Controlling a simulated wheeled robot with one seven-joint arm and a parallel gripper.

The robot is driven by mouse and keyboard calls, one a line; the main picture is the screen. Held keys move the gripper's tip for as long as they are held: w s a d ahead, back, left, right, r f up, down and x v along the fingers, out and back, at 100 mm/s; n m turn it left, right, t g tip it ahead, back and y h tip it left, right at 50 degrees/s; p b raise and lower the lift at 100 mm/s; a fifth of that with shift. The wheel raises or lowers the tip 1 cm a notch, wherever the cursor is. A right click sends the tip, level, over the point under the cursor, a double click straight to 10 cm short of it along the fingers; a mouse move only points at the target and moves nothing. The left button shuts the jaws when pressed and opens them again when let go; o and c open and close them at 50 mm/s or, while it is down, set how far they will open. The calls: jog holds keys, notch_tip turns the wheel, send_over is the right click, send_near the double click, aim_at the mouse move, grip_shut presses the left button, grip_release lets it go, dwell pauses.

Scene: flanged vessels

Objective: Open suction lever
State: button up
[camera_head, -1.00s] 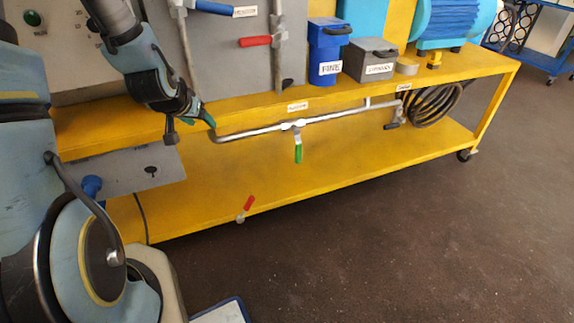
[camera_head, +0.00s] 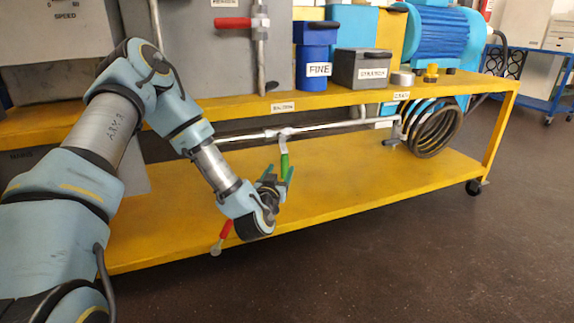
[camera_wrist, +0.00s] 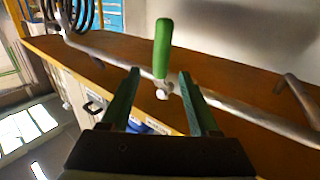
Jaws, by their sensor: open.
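The green-handled lever (camera_head: 284,162) hangs down from a valve on the metal pipe (camera_head: 240,137) below the shelf edge. A small label (camera_head: 283,107), too blurred to read surely, sits on the shelf edge above it. My gripper (camera_head: 279,174) is open just below and in front of the lever, its green fingers pointing at it. In the wrist view, the green handle (camera_wrist: 163,47) shows beyond and between the open fingertips (camera_wrist: 160,76). The fingers do not visibly grip it; whether they touch is unclear.
A red lever (camera_head: 221,237) is at the lower shelf's front edge. A coiled hose (camera_head: 436,127) stands right of the pipe. The FINE blue container (camera_head: 315,58) and grey box (camera_head: 361,69) sit above.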

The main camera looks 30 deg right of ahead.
jog(key=b+x, duration=0.2)
jog(key=x, duration=0.7)
jog(key=shift+w+d, duration=0.2)
jog(key=shift+w, duration=0.15)
jog(key=shift+c, duration=0.4)
grip_shut()
dwell(0.5)
